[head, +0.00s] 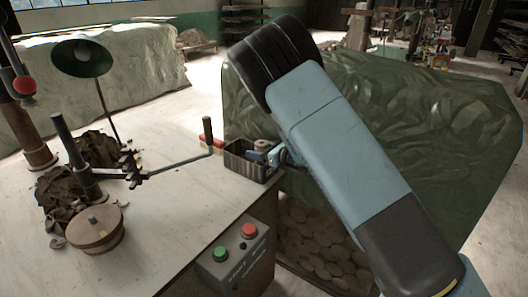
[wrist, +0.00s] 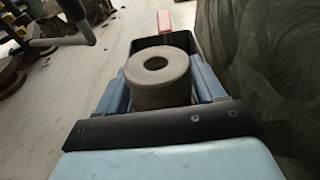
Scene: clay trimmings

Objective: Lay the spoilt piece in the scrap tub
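The spoilt piece is a grey-brown clay cylinder (wrist: 157,88) with a round hole in its top; its top also shows in the head view (head: 262,145). My gripper (head: 264,154) has its blue fingers on both sides of the piece and appears to be shut on it. The scrap tub (head: 238,164) is a dark open box at the table's right corner. The piece is upright over the tub's right part, its top near or above the rim. My fingers and wrist hide its lower end, so I cannot tell whether it touches the tub's floor.
A red block (head: 212,141) lies behind the tub. A button box (head: 235,257) hangs on the table's front edge. A green-draped heap (head: 440,120) stands to the right.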

